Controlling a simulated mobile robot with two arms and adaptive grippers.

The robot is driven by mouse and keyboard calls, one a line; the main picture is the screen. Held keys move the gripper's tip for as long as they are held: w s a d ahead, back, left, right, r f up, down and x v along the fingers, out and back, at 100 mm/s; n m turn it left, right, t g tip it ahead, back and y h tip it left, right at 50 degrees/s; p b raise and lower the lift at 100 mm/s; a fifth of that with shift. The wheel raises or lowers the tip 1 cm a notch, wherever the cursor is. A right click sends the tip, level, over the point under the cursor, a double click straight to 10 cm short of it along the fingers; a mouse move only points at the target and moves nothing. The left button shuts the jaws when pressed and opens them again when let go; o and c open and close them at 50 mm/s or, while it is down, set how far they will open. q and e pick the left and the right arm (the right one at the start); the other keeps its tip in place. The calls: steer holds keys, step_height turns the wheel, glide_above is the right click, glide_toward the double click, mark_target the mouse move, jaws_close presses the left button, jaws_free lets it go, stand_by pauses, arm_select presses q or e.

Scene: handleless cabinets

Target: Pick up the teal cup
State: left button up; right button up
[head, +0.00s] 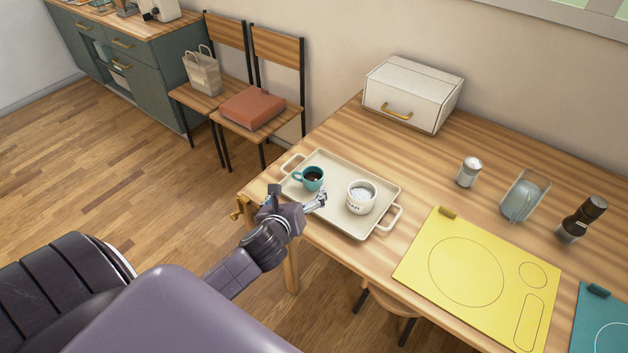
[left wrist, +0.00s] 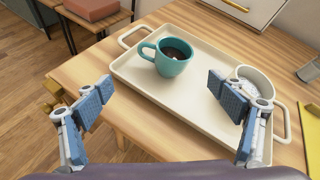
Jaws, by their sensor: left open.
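The teal cup (head: 313,178) stands upright on the left part of a cream tray (head: 345,228) on the wooden table. It holds something dark, and its handle points left. In the left wrist view the cup (left wrist: 174,62) is ahead of and between my open fingers, apart from them. My left gripper (head: 298,198) is open and empty, just in front of the cup at the tray's near edge. In the left wrist view the left gripper (left wrist: 160,102) shows both blue-padded fingers spread wide. My right gripper is not in view.
A white lettered cup (head: 361,198) with pale contents stands on the tray right of the teal cup, close to my right-hand finger. Two chairs stand at the back left.

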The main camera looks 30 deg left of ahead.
mark_target(307, 175)
arm_select(q)
steer(key=shift+w+a+r+m+t, duration=0.15)
steer(key=shift+w+m, duration=0.2)
steer(key=shift+m, duration=0.15)
steer(key=shift+w+a+r+m+t, duration=0.15)
steer(key=shift+w+m, duration=0.2)
steer(key=shift+m, duration=0.15)
steer(key=shift+w+a+r+m+t, duration=0.3)
steer(key=shift+w+a+m, duration=0.15)
steer(key=shift+m, duration=0.35)
steer(key=shift+d+x, duration=0.2)
steer(key=shift+x, duration=1.3)
steer(key=shift+d+f+x, duration=0.1)
steer(key=shift+f+x, duration=0.15)
steer(key=shift+x, duration=0.95)
steer(key=shift+d+f+x, duration=0.1)
steer(key=shift+f+x, duration=0.1)
steer(key=shift+x, duration=1.05)
steer(key=shift+s, duration=0.15)
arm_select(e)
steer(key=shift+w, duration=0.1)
arm_select(q)
steer(key=c, duration=1.4)
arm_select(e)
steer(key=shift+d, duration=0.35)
arm_select(q)
steer(key=shift+r, duration=0.25)
